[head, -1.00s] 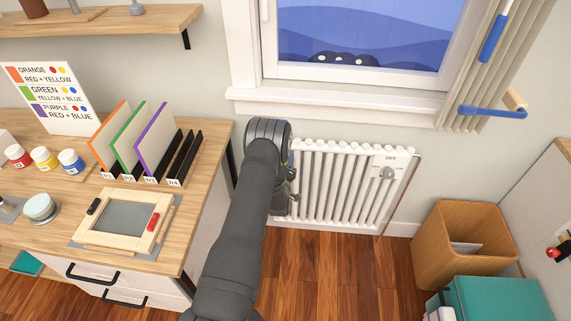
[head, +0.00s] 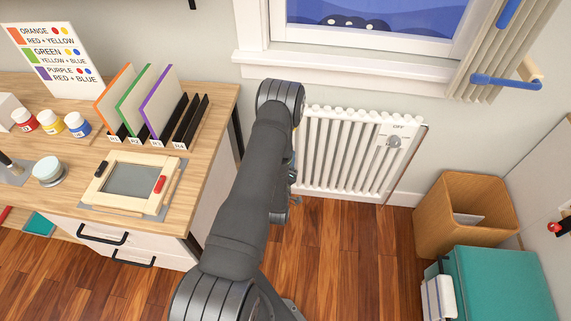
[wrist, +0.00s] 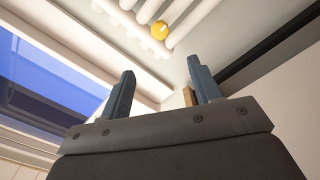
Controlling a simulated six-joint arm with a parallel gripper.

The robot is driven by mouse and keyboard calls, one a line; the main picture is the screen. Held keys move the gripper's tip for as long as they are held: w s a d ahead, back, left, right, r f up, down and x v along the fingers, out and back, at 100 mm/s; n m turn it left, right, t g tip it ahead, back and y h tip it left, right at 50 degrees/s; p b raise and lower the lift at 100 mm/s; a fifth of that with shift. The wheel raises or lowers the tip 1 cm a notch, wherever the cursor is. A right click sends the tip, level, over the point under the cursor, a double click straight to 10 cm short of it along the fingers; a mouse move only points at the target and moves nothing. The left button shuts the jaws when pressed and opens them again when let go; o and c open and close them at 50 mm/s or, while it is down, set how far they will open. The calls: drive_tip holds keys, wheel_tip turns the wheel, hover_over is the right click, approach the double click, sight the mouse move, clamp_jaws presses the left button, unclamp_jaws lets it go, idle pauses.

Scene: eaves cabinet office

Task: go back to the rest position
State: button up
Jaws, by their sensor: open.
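My gripper (wrist: 162,82) shows in the wrist view with its two blue-grey fingers apart and nothing held between them. A small tan piece (wrist: 189,97) shows beside the right finger; I cannot tell what it is or how far off it lies. In the head view my dark grey arm reaches forward between the desk and the radiator, and it hides most of the gripper.
The desk (head: 213,125) at left holds a wooden frame (head: 132,184), a rack of coloured panels (head: 152,115) and paint jars (head: 50,121). The white radiator (head: 345,150) stands under the window. A wooden bin (head: 437,212) and teal box (head: 500,285) stand right. Floor between is clear.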

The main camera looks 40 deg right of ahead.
drive_tip(key=shift+s+a, duration=0.35)
drive_tip(key=shift+s, duration=0.05)
drive_tip(key=shift+w, duration=0.1)
drive_tip(key=x, duration=1.7)
drive_tip(key=shift+d+f, duration=0.1)
